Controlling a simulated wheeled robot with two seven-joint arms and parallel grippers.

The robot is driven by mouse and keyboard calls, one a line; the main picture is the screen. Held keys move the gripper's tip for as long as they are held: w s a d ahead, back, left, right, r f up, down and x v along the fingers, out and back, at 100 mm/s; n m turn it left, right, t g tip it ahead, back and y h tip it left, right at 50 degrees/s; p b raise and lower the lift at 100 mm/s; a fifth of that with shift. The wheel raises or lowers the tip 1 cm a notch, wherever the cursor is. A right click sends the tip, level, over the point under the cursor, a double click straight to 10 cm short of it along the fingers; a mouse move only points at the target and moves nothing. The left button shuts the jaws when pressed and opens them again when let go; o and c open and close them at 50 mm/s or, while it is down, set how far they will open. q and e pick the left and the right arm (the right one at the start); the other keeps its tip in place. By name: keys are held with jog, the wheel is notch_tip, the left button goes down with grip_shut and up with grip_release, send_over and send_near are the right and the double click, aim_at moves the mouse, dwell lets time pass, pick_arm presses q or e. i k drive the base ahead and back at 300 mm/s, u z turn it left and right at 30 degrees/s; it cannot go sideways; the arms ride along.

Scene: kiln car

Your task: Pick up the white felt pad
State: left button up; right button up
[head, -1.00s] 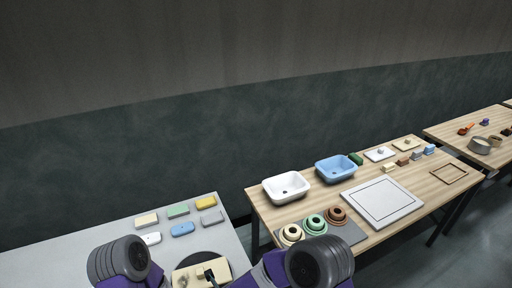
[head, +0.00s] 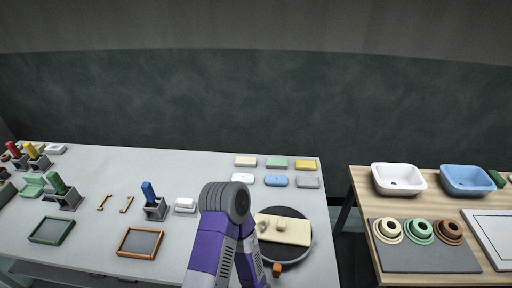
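A small white pad (head: 243,179) with rounded ends lies flat on the grey table, at the left of the front row of pads. I take it for the white felt pad; its material is too small to tell. A blue pad (head: 276,181) and a grey pad (head: 307,182) lie to its right. Behind it are a cream pad (head: 245,161), a green pad (head: 277,163) and a yellow pad (head: 305,165). Purple links of my arm rise in front of the table, below the pads. Neither gripper can be made out.
A dark round disc (head: 301,246) carrying a cream board (head: 293,232) sits in front of the pads. A white block (head: 185,205), a blue-handled tool (head: 149,192) and framed trays (head: 140,241) are to the left. A gap separates the wooden table (head: 361,192).

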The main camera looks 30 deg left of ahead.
aim_at(183, 205)
jog(key=u, duration=1.85)
